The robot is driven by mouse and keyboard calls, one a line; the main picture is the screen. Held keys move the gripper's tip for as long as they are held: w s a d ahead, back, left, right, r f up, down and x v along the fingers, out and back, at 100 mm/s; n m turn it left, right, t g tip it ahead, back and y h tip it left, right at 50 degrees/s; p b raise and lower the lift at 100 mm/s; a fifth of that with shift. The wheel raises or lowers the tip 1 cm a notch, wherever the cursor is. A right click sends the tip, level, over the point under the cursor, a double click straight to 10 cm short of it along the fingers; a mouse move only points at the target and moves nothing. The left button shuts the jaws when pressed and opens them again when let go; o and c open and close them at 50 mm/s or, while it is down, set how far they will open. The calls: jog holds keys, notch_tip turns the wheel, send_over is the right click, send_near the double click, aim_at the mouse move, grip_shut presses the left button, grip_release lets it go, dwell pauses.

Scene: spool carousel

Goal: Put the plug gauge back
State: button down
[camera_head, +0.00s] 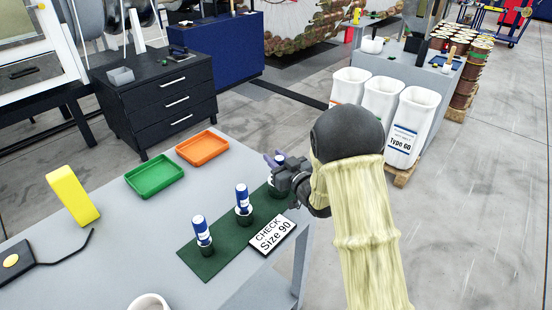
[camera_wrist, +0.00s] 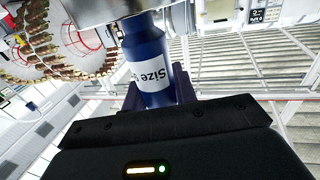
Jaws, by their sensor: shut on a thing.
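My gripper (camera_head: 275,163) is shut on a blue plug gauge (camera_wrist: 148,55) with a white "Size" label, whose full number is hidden. In the head view only a little of this gauge shows between the fingers, at the far end of the dark green mat (camera_head: 212,258). Two other blue and white plug gauges, a nearer one (camera_head: 201,229) and a middle one (camera_head: 242,198), stand upright in black holders on the mat. A dark holder (camera_head: 276,191) shows just below my gripper. I cannot tell whether the held gauge touches it.
A "CHECK Size 90" sign (camera_head: 272,235) lies at the mat's right edge. A green tray (camera_head: 154,176), an orange tray (camera_head: 203,148), a yellow block (camera_head: 73,195) and a white mug (camera_head: 149,302) are on the grey table (camera_head: 120,250). White bins (camera_head: 407,127) stand beyond my arm.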

jog(key=shift+f, duration=0.1)
jog(key=c, duration=1.1)
grip_release()
jog(key=shift+s+d, duration=0.2)
jog(key=shift+s, duration=0.1)
jog(key=b+v, duration=0.2)
jog(key=v, duration=0.9)
jog(key=shift+d, duration=0.15)
